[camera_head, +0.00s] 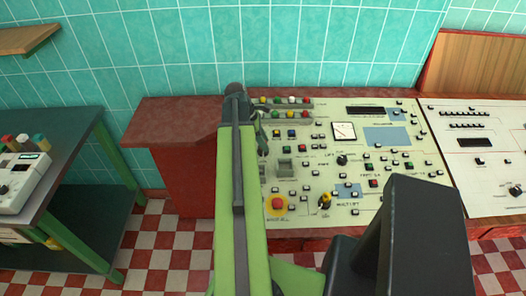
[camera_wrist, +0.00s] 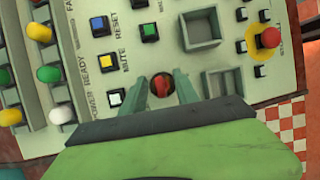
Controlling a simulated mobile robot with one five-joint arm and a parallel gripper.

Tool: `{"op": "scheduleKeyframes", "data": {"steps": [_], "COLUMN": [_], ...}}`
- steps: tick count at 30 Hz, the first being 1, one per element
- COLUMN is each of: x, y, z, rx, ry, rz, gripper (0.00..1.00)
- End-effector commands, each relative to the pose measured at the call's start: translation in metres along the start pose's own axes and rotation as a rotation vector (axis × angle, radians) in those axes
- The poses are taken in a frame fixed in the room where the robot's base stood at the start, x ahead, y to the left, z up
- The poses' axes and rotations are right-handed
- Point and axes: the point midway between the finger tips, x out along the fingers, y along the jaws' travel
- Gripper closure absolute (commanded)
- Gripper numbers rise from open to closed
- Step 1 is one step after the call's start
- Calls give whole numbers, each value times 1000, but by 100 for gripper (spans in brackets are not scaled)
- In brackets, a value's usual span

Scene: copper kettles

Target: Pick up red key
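The red key (camera_wrist: 161,87) sits in a dark round switch on the pale control panel (camera_head: 330,158). In the wrist view it is between the two fingers of my gripper (camera_wrist: 161,78). The fingers are apart, one on each side, with gaps seen between them and the key. How far the fingertips are above the panel is hard to tell. In the head view my green arm covers that part of the panel, so the key is hidden there.
A red stop button on a yellow ring (camera_wrist: 269,38), a square recess (camera_wrist: 230,82) and blue (camera_wrist: 99,26), green and white push buttons surround the switch. Coloured slider knobs (camera_wrist: 47,74) are at the left. A dark green table (camera_head: 60,150) with a device stands left.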

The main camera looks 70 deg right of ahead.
Motion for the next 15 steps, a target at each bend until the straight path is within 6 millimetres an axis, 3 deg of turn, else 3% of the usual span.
{"op": "scheduleKeyframes", "data": {"steps": [4, 12, 15], "x": [-2, -2, -2], "y": [0, 0, 0], "z": [1, 0, 0], "rx": [-1, -1, -1], "ry": [0, 0, 0], "rz": [0, 0, 0], "gripper": [64, 99, 100]}}
